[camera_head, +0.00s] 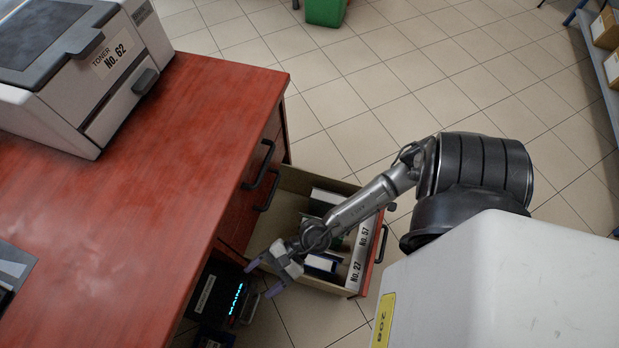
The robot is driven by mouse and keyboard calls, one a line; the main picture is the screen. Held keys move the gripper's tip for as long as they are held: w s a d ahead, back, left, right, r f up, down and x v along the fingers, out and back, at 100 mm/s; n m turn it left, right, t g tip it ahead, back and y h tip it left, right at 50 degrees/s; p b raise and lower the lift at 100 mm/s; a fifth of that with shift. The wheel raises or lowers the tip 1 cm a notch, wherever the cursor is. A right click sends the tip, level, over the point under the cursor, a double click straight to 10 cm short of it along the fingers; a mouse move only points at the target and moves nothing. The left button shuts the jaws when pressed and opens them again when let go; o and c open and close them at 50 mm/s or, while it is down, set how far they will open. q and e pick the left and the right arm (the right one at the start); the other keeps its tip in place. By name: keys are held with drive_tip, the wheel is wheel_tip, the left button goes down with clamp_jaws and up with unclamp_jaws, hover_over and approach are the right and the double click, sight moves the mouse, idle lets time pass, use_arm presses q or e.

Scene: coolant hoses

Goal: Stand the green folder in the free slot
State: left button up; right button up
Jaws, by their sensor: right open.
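An open drawer (375,256) juts out from the red desk and holds several upright folders. A folder with dark green and white edges (325,199) stands toward its back; I cannot tell whether this is the task's green folder. A dark blue and white folder (321,263) stands nearer the front. My right gripper (262,279) is open and empty, beside the drawer's near left corner.
The red desktop (190,150) fills the left, with a printer (85,65) on it. A dark box lettered MAINS (220,299) is low beside the desk, close to my right gripper. A green bin (325,10) stands at the back. Tiled floor (440,75) beyond the drawer is clear.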

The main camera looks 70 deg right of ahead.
drive_tip(key=w+d+r+m+t+h, duration=0.2)
drive_tip(key=d+m+h, duration=0.1)
drive_tip(key=m, duration=0.6)
drive_tip(key=w+d+r+m+t+h, duration=0.2)
drive_tip(key=d+r+m+t+h, duration=0.1)
drive_tip(key=m, duration=0.7)
drive_tip(key=w+d+r+m+t+h, duration=0.2)
drive_tip(key=d+m+h, duration=0.2)
drive_tip(key=m, duration=0.5)
drive_tip(key=shift+w+d+r+h, duration=0.1)
drive_tip(key=shift+r+h, duration=0.1)
drive_tip(key=shift+h, duration=0.4)
drive_tip(key=shift+d+r+h, duration=0.1)
drive_tip(key=shift+r+h, duration=0.1)
drive_tip(key=shift+h, duration=0.4)
drive_tip(key=m, duration=0.2)
drive_tip(key=d+m+g+h, duration=0.1)
drive_tip(key=s+d+f+m+h, duration=0.1)
drive_tip(key=m, duration=0.1)
drive_tip(key=shift+f+m+g, duration=0.1)
drive_tip(key=shift+m+g, duration=0.2)
drive_tip(key=s+f+m+g+y, duration=0.2)
drive_tip(key=s+f+m+g, duration=0.3)
drive_tip(key=s+m+g, duration=0.5)
drive_tip(key=s+m, duration=0.3)
drive_tip(key=m, duration=0.2)
drive_tip(key=shift+s+f+g, duration=0.15)
drive_tip(key=shift+g, duration=0.25)
